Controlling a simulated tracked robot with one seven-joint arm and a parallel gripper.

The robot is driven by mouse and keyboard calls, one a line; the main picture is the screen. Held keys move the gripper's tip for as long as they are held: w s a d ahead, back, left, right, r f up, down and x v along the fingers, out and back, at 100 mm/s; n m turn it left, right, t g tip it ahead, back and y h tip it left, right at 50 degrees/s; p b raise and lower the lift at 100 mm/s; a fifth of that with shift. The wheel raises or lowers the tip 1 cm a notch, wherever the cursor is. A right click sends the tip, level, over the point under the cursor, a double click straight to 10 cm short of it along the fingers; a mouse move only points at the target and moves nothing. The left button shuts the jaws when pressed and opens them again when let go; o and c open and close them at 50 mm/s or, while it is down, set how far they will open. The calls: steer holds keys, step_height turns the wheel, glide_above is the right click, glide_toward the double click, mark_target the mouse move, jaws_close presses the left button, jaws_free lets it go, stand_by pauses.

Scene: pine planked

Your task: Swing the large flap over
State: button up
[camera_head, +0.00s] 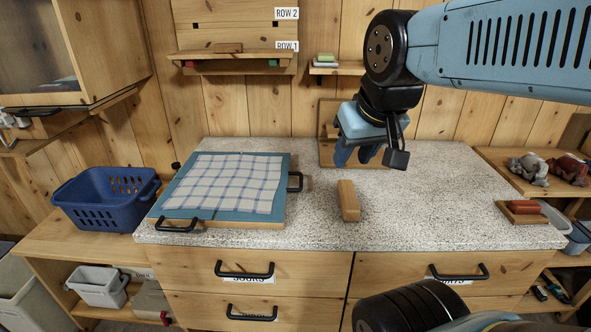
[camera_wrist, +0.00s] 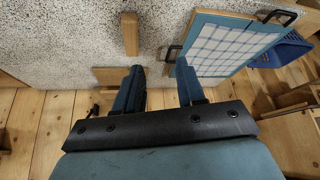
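A blue folding board (camera_head: 165,202) with wood edges lies flat on the left of the speckled counter; it also shows in the wrist view (camera_wrist: 238,17). A white-and-blue checked cloth (camera_head: 228,183) lies spread on it. One black handle (camera_head: 177,225) is at the board's front left edge, another black handle (camera_head: 296,181) at its right edge. Which panel is the large flap I cannot tell. My gripper (camera_head: 358,158) hangs above the counter, right of the board and apart from both handles. In the wrist view its fingers (camera_wrist: 158,82) are spread with nothing between them.
A wooden block (camera_head: 348,201) lies on the counter right of the board. A blue basket (camera_head: 105,198) stands to the left. A wooden stand (camera_head: 328,150) is at the back behind my gripper. Drawers with black handles (camera_head: 245,270) are below. The counter's right half is mostly clear.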

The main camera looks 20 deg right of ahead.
steer(key=shift+w, duration=0.1)
steer(key=m+g+y, duration=0.2)
steer(key=m+g, duration=0.2)
steer(key=g, duration=0.1)
glide_above(302, 180)
steer(key=d, duration=0.3)
step_height(302, 180, down, 9)
steer(key=a+f, duration=0.1)
steer(key=f, duration=0.7)
steer(key=a+f, duration=0.1)
steer(key=f, duration=0.4)
steer(key=shift+a, duration=0.35)
jaws_close()
